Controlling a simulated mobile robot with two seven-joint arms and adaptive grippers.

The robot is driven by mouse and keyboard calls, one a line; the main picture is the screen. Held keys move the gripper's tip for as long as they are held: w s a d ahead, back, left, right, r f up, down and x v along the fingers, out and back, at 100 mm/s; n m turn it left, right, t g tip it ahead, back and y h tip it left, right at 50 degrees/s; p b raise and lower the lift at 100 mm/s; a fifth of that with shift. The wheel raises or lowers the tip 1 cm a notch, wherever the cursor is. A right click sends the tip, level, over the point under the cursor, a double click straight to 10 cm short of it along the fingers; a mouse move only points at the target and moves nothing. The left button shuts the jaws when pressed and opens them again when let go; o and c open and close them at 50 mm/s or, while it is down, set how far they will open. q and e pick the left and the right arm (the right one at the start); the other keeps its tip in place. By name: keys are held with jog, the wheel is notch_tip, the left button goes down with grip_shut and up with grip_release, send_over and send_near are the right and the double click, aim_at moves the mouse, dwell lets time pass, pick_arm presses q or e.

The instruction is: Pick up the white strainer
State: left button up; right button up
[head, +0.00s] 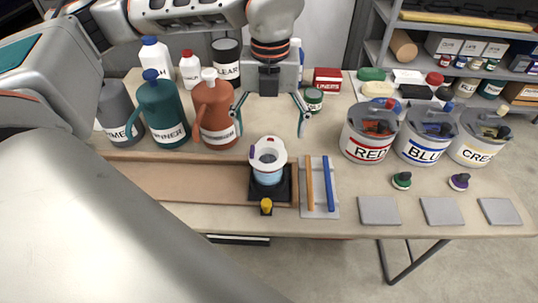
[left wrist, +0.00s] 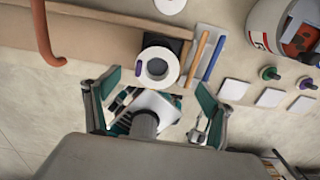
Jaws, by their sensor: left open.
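The white strainer (head: 268,151) is a white ring with small coloured tabs. It sits on top of a pale blue cup (head: 267,176) that stands on a black square base (head: 284,192). In the left wrist view the strainer (left wrist: 139,68) shows from above as a white ring with a dark centre. My left gripper (head: 270,122) is open and empty, above and behind the strainer in the head view. In the left wrist view its fingertips (left wrist: 157,82) are spread to either side of the ring's near part. I cannot tell the height gap. My right gripper is not in view.
Orange and blue sticks lie on a grey tray (head: 318,207) right of the cup. A yellow-topped item (head: 266,206) stands in front. Teal (head: 163,110) and brown (head: 214,115) jugs stand behind left. RED (head: 368,133) and BLUE (head: 426,136) buckets stand right.

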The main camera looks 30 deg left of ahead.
aim_at(268, 153)
pick_arm(q)
jog(key=f, duration=0.7)
jog(key=shift+s+a+f, duration=0.15)
jog(key=shift+a+f, duration=0.05)
jog(key=c, duration=1.1)
jog(key=shift+r, duration=0.1)
